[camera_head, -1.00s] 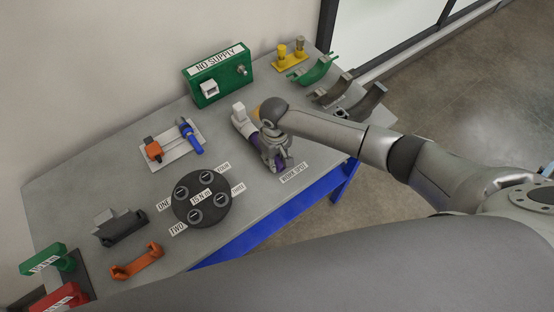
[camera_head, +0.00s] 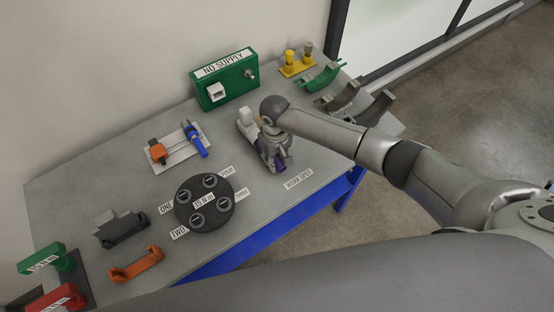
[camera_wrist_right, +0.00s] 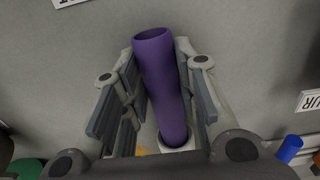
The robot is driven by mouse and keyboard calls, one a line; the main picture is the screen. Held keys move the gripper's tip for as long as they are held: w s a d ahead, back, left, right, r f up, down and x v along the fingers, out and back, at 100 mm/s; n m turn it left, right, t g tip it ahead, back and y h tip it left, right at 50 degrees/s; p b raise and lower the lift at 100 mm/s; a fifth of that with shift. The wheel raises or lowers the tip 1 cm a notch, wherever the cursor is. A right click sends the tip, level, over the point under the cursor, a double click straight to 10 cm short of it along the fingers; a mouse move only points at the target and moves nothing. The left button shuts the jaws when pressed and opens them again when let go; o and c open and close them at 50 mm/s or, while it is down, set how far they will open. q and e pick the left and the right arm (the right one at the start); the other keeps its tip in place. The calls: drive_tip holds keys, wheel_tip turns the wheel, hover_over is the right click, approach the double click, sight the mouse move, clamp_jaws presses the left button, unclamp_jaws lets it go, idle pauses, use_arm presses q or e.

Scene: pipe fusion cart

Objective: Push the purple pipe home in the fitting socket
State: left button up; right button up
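The purple pipe (camera_head: 281,164) lies near the work spot label, in line with the white fitting (camera_head: 245,118). In the right wrist view the purple pipe (camera_wrist_right: 163,85) has its open end toward the top, and its other end meets the pale fitting (camera_wrist_right: 177,145). How deep it sits in the socket is hidden. My right gripper (camera_head: 275,158) is around the pipe close to the fitting. In the wrist view the right gripper (camera_wrist_right: 157,75) has its pads on either side of the pipe, apparently shut on it. My left gripper is out of view.
A green NO SUPPLY box (camera_head: 225,80) stands behind the fitting. A plate with orange and blue clamps (camera_head: 178,147) and a black round holder (camera_head: 205,202) are to the left. Curved saddles (camera_head: 340,95) lie at the right. Bare table (camera_head: 255,205) shows at the front.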

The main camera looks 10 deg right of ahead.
drive_tip(key=o, duration=0.4)
drive_tip(key=shift+r, duration=0.1)
wheel_tip(320, 180, up, 12)
drive_tip(key=shift+f, duration=0.1)
idle(0.6)
